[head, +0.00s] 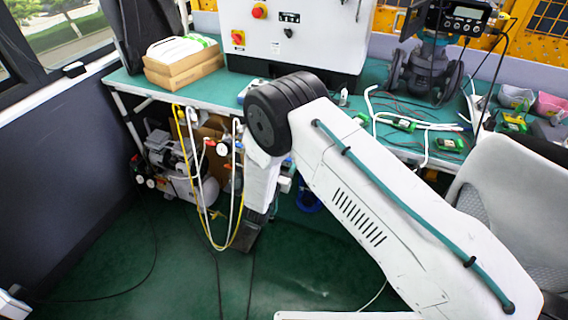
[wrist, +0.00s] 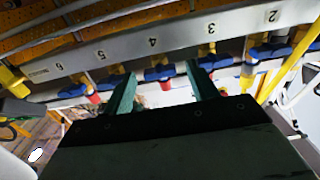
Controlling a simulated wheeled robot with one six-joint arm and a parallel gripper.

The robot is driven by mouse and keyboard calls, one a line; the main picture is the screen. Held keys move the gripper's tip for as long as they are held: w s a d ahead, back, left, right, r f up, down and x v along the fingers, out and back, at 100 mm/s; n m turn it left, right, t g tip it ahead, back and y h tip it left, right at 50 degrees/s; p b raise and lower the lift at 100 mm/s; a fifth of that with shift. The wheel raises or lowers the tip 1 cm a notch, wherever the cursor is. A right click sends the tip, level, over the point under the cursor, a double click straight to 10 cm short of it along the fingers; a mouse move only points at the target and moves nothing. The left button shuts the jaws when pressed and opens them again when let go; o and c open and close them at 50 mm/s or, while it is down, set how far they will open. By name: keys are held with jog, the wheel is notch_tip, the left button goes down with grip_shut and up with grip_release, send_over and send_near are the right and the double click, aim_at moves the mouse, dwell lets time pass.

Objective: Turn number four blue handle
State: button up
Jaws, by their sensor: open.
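In the wrist view, a pale bar with printed numbers runs across the top, with a row of blue valve handles below it. The number four label (wrist: 152,41) sits near the middle, and the number four blue handle (wrist: 159,73) is just under it. My gripper (wrist: 161,72) is open, its two green fingers pointing toward the row. In the picture the number four handle lies between the fingertips; I cannot tell the remaining depth or whether they touch. In the head view the valve row is not recognisable, and my arm reaches down in front of the bench.
Neighbouring blue handles sit close on both sides, under labels five (wrist: 100,55) and three (wrist: 211,28). A yellow pipe (wrist: 285,65) slants at the right. In the head view, a green bench (head: 130,82) and a compressor (head: 172,160) stand beyond my arm; green floor is clear at left.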

jog(key=c, duration=1)
jog(key=shift+m, duration=0.3)
jog(key=m, duration=0.3)
jog(key=shift+m, duration=0.4)
jog(key=m, duration=0.9)
jog(key=shift+d+f+m, duration=0.1)
jog(key=shift+m, duration=2.1)
